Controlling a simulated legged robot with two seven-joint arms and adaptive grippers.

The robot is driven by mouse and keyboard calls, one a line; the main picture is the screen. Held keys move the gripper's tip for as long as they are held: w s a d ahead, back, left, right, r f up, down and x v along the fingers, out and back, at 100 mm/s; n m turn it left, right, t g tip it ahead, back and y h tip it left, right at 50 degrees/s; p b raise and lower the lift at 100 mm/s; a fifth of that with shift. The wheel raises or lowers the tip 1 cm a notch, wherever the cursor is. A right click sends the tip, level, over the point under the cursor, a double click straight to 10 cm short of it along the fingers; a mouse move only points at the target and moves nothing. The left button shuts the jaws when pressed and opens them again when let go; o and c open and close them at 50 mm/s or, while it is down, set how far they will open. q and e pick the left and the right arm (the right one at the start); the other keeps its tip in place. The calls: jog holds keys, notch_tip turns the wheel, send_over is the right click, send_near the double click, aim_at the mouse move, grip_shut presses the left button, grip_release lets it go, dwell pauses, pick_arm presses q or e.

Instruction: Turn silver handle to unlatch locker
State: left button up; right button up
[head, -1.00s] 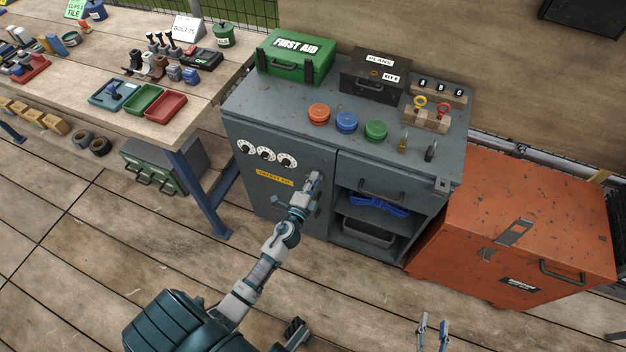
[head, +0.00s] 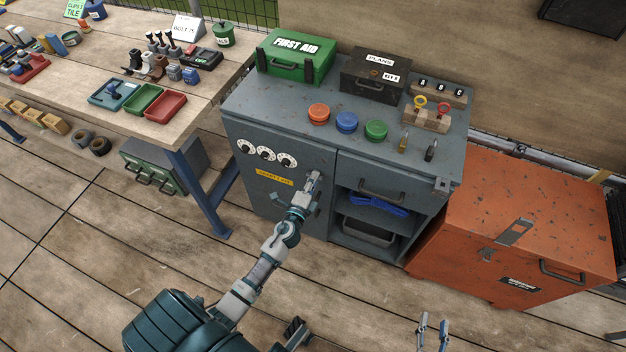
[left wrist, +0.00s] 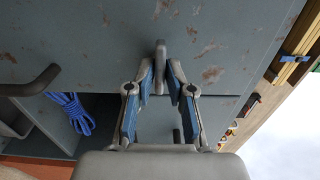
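The blue-grey locker (head: 285,205) stands ahead, its left door closed, with a yellow label (head: 275,178) and several white dials (head: 265,154). The silver handle (left wrist: 161,55) sticks out of the door face in the left wrist view. My left gripper (head: 314,180) is at the right part of this door; in the left wrist view its two blue-padded fingers (left wrist: 161,75) lean inward on both sides of the handle, closed around it. In the head view the gripper largely hides the handle. My right gripper (head: 433,328) is open and empty, low at the bottom edge.
Right of the door are a drawer with a dark handle (head: 380,190) and open shelves with blue rope (head: 378,205). An orange chest (head: 520,220) stands close on the right. A workbench (head: 185,125) stands on the left. The plank floor in front is clear.

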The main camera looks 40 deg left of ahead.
pick_arm(q)
jog(key=v, duration=1.1)
jog(key=shift+d, duration=0.3)
jog(key=shift+s+f, duration=0.1)
jog(key=shift+f, duration=0.05)
